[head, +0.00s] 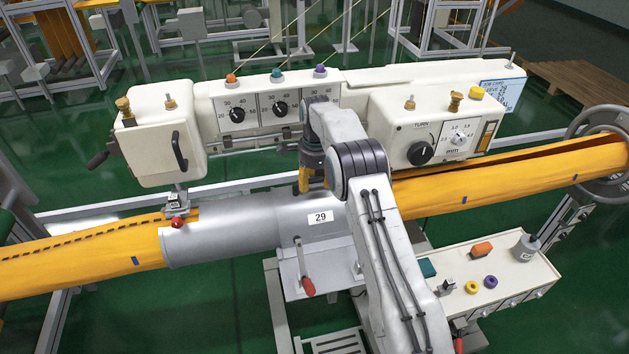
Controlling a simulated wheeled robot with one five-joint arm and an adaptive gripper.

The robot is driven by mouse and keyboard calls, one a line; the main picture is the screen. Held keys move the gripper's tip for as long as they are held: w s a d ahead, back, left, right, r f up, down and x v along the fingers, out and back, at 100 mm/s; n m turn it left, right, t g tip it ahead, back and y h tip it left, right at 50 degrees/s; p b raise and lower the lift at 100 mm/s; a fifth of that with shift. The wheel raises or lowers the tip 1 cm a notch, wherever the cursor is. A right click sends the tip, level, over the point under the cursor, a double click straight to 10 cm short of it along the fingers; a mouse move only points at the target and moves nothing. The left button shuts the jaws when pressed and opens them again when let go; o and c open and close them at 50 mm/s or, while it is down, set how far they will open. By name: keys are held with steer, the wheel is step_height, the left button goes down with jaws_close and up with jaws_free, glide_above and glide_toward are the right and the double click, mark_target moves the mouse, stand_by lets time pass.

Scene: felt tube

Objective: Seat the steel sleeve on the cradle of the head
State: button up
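A smooth grey steel sleeve (225,230) with a white "29" label lies around the yellow felt tube, at the middle left of the head view. A grey bracket plate (290,268), which may be the cradle, shows below the sleeve's right part; whether they touch is hard to tell. The white machine head (240,115), with dials and coloured knobs, runs behind the tube. My gripper (304,180) points down at the sleeve's back edge, its yellow fingertips close to it. Its opening and any contact are unclear. My arm hides the sleeve's right end.
The yellow felt tube (80,255) runs on both sides, into a grey wheel (598,135) at right. A red-handled lever (305,275) hangs in front of the sleeve. A white tray (510,275) with small coloured parts and a grey cylinder (525,247) stands at lower right.

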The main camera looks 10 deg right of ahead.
mark_target(315, 194)
steer(key=shift+s+f, duration=0.1)
steer(key=shift+f, duration=0.05)
step_height(315, 194, up, 12)
steer(key=shift+s, duration=0.35)
stand_by(0.4)
steer(key=shift+r, duration=0.2)
